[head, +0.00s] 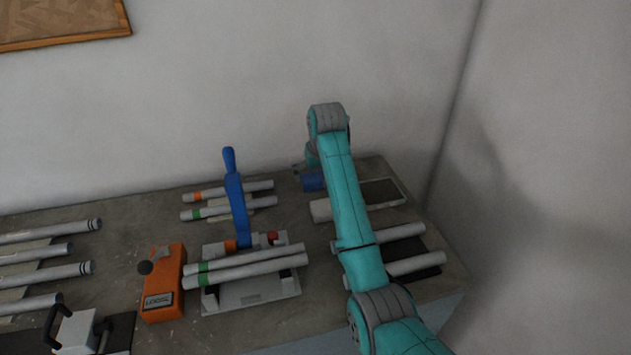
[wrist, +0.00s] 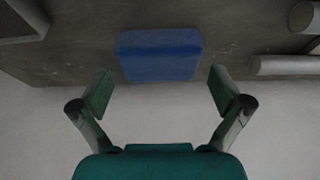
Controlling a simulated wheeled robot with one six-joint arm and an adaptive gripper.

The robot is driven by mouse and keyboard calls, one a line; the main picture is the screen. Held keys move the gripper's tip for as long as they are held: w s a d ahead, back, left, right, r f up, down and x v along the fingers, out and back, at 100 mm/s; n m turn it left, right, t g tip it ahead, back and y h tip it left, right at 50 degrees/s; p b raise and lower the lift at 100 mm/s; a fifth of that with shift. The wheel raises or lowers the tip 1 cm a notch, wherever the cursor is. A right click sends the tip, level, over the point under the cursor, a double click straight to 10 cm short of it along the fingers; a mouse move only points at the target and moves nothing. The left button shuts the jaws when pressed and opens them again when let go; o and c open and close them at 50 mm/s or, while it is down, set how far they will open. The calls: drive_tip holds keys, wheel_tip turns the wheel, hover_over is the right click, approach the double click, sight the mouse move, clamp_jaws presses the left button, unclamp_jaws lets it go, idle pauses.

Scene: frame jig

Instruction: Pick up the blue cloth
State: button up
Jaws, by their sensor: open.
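The blue cloth (head: 312,181) lies folded at the back of the bench in the head view, partly hidden by my arm. In the wrist view the cloth (wrist: 160,55) is a blue rounded block at the top centre. My gripper (wrist: 159,91) is open, its two green-padded fingers wide apart and nothing between them. In that view the cloth lies just above the fingertips and between their lines, and I see no contact. In the head view my gripper is mostly hidden behind my arm.
A grey tray (head: 383,192) lies right of the cloth. Pale tubes (head: 228,208) lie to its left, near a fixture with a blue upright lever (head: 236,195). More tubes (head: 405,265) rest in front. An orange box (head: 163,285) stands further left. The wall (head: 220,90) rises close behind the bench.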

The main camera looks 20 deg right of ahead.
sight(315, 176)
drive_tip(key=shift+x, duration=1.15)
drive_tip(key=c, duration=0.8)
wheel_tip(315, 176, up, 10)
drive_tip(key=shift+r, duration=0.1)
